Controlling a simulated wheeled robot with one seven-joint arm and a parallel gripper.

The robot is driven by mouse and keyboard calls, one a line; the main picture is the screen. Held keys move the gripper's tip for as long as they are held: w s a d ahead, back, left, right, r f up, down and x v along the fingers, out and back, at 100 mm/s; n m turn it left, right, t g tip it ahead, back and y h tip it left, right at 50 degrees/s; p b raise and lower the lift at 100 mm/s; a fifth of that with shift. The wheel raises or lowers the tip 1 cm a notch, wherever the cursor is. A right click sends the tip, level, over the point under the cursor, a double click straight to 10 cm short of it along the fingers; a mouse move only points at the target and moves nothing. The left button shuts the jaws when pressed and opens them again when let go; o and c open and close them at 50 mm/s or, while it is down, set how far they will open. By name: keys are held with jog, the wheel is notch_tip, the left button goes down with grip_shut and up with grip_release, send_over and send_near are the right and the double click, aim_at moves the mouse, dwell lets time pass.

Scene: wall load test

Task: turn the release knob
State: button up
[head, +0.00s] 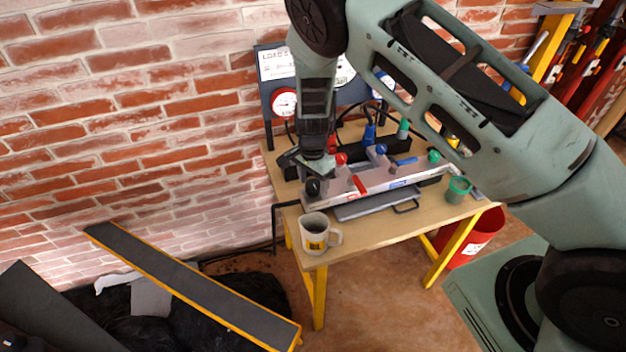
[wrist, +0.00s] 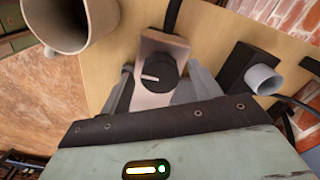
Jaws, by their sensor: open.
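The release knob (wrist: 158,72) is a round black knob with a pale pointer line, on the end of a grey metal block (wrist: 166,46) in the wrist view. In the head view the black knob (head: 313,187) sits at the left end of the pump unit (head: 380,182) on the table. My gripper (wrist: 158,88) is open, with its grey fingers on either side of the knob and block. Whether the fingers touch the knob I cannot tell. In the head view my gripper (head: 306,164) is just above the knob, and its fingertips are partly hidden.
A white mug (head: 315,235) stands close to the knob at the table's (head: 365,233) front left; its rim (wrist: 70,45) shows in the wrist view. A green cup (head: 458,190) is at the right. A gauge panel (head: 276,66) stands behind. A red bucket (head: 478,240) is on the floor.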

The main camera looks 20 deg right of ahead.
jog(key=shift+c, duration=0.3)
jog(key=c, duration=0.9)
jog(key=shift+n, duration=0.4)
jog(key=n+b, duration=0.2)
jog(key=shift+f+n, duration=0.1)
jog(key=shift+n, duration=0.3)
jog(key=n+b, duration=0.2)
jog(key=n, duration=0.3)
jog(key=shift+d+b, duration=0.1)
jog(key=shift+b, duration=0.3)
jog(key=n+b, duration=0.1)
jog(key=n, duration=0.4)
jog(key=shift+b, duration=0.35)
jog(key=n+b, duration=0.1)
jog(key=n, duration=0.3)
jog(key=shift+n, duration=0.3)
